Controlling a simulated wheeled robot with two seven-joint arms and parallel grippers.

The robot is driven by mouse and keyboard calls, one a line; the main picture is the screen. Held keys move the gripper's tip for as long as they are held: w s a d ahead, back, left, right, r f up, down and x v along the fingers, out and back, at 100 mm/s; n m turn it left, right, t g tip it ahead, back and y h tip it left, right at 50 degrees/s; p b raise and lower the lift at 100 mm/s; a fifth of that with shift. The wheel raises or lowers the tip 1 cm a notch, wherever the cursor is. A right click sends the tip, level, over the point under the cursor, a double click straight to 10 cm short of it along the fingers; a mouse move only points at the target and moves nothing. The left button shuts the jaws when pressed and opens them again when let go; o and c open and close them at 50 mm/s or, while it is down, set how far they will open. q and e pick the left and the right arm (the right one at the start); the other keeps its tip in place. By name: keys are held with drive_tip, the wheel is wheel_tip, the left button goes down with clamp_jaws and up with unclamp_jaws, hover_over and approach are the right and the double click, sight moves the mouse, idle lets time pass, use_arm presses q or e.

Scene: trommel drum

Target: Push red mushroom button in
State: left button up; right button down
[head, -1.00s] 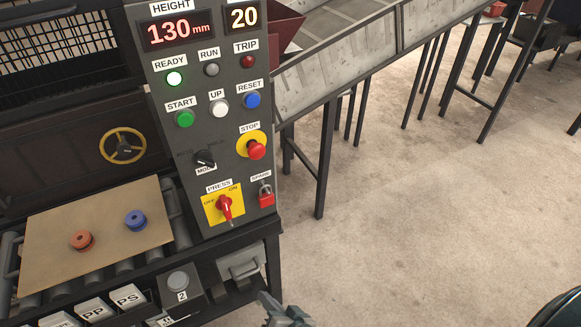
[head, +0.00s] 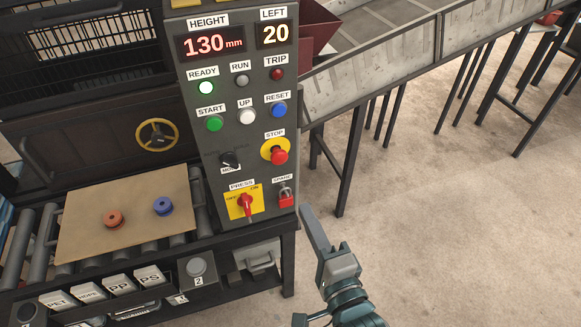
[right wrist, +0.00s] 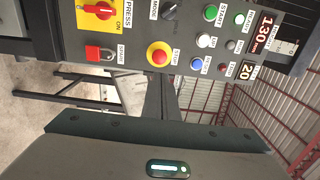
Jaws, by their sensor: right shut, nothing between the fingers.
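The red mushroom button (head: 279,156) sits on a yellow round plate under the STOP label, on the right side of the grey control panel (head: 215,140). It stands out from the panel. In the right wrist view the red button (right wrist: 159,56) shows at upper middle, with the panel turned sideways. My right gripper (head: 312,222) is shut and empty, below and right of the button, apart from the panel. In the right wrist view the gripper's dark fingers (right wrist: 160,100) point toward the panel just below the button. My left gripper is not in view.
A red padlock (head: 286,199) hangs at the SPARE spot below the button. The red PRESS switch (head: 246,204) is to its left. The READY lamp (head: 206,88) is lit. A conveyor chute (head: 380,75) on dark legs runs right. The floor at right is clear.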

drive_tip(key=shift+w, duration=0.1)
drive_tip(key=p, duration=0.5)
approach(281, 160)
drive_tip(key=x, duration=0.5)
drive_tip(key=shift+w+r, duration=0.2)
drive_tip(key=shift+w, duration=0.05)
drive_tip(key=shift+w+a+f, duration=0.15)
drive_tip(key=shift+w+a, duration=0.05)
drive_tip(key=shift+w, duration=0.25)
